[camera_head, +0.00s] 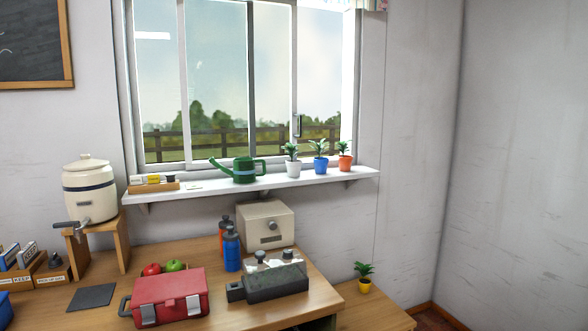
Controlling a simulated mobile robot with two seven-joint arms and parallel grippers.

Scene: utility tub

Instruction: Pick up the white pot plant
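The white pot plant (293,167) stands upright on the white windowsill shelf (215,191), below the window. It is a small white pot with green leaves. A blue pot plant (321,165) stands just to its right, and an orange pot plant (345,161) is farther right. A green watering can (243,170) is to its left on the same shelf. Neither of my grippers shows in the head view.
Below the shelf, a wooden table holds a cream box (266,224), blue bottle (231,249), dark grey block (268,282) and red case (169,297). A water dispenser (90,190) stands left.

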